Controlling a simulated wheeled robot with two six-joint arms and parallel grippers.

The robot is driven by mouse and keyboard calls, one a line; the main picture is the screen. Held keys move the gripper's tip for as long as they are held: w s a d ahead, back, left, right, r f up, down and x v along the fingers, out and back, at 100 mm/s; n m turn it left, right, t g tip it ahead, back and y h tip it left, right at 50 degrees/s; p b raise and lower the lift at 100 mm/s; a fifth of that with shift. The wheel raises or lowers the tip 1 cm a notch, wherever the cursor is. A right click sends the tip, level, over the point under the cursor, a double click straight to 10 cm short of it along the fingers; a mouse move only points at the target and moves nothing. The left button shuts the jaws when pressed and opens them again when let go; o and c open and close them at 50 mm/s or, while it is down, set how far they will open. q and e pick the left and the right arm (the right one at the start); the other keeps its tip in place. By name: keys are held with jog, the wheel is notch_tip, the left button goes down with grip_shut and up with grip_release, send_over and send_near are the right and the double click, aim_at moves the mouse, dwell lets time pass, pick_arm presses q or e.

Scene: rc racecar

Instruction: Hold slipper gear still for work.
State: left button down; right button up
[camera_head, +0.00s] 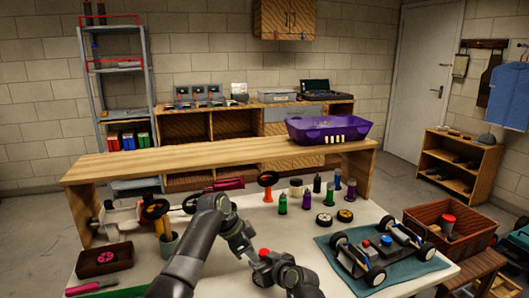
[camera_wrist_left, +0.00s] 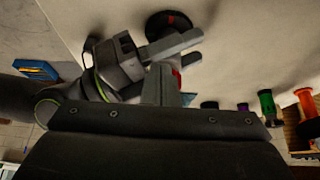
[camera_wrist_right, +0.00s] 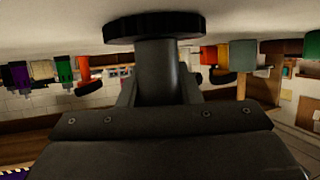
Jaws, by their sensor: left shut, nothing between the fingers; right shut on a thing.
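The slipper gear appears as a dark round disc with a red centre, in the left wrist view (camera_wrist_left: 170,22). In the right wrist view its dark rim (camera_wrist_right: 155,26) sits above a grey cylinder between my right gripper's (camera_wrist_right: 158,85) fingers. In the head view my right gripper (camera_head: 264,266) is low at the front of the white table, with a red piece at its tip. My left gripper (camera_head: 248,258) is shut and empty, just left of it. Its fingertips (camera_wrist_left: 162,84) are close below the right gripper in the left wrist view; contact is unclear.
A car chassis (camera_head: 385,250) lies on a teal mat right of the grippers. A dark tray (camera_head: 104,258) is at the left, a brown crate (camera_head: 440,220) at the right.

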pick_arm(q)
jog(key=shift+w+d, duration=0.2)
jog(key=shift+d, duration=0.05)
jog(key=shift+w+a, duration=0.15)
jog(key=shift+w, duration=0.1)
dwell(0.3)
pick_arm(e)
jog(key=shift+a, duration=0.1)
pick_arm(q)
jog(key=shift+w+a+r, duration=0.1)
jog(key=shift+w+a, duration=0.05)
jog(key=shift+w, duration=0.6)
jog(key=shift+a, duration=0.1)
dwell(0.3)
jog(key=shift+a+r, duration=0.2)
jog(key=shift+r, duration=1.3)
jog(key=shift+a+r, duration=0.2)
jog(key=shift+r, duration=1.25)
